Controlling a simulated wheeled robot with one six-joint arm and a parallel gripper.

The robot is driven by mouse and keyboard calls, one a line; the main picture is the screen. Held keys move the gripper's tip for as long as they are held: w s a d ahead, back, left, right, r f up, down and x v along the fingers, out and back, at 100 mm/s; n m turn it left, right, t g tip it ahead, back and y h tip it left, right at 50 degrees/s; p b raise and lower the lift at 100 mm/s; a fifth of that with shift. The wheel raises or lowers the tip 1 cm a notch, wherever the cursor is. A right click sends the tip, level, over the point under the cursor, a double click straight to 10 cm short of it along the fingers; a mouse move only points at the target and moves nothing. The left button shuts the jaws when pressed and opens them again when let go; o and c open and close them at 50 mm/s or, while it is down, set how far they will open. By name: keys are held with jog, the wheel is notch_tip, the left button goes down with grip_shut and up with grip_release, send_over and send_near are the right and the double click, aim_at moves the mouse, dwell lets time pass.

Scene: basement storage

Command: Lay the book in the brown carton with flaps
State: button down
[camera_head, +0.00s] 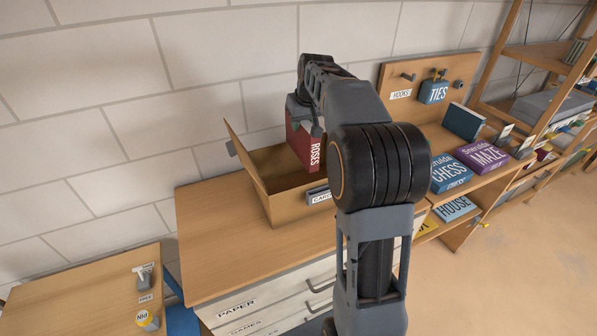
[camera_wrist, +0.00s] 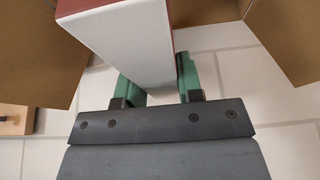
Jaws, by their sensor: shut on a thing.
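The red book (camera_head: 301,145) has ROSES in white on its spine and hangs upright in my gripper (camera_head: 304,108). In the wrist view the book (camera_wrist: 135,45) shows white page edges between two green finger pads of my gripper (camera_wrist: 158,80). The brown carton with flaps (camera_head: 288,210) stands open on a wooden cabinet top, a flap raised at its left. The book is over the carton's opening; I cannot tell whether its lower end is below the rim. Carton cardboard (camera_wrist: 35,50) also shows on both sides in the wrist view. My arm hides the carton's right part.
A small label reading CARD (camera_head: 320,196) is at the carton's front. The cabinet top (camera_head: 215,240) is clear left of the carton. A block wall (camera_head: 100,110) stands close behind.

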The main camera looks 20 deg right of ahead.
notch_tip(320, 180, down, 16)
jog(key=shift+r, duration=0.2)
dwell(0.4)
jog(key=shift+s+f, duration=0.1)
jog(key=c, duration=0.8)
grip_release()
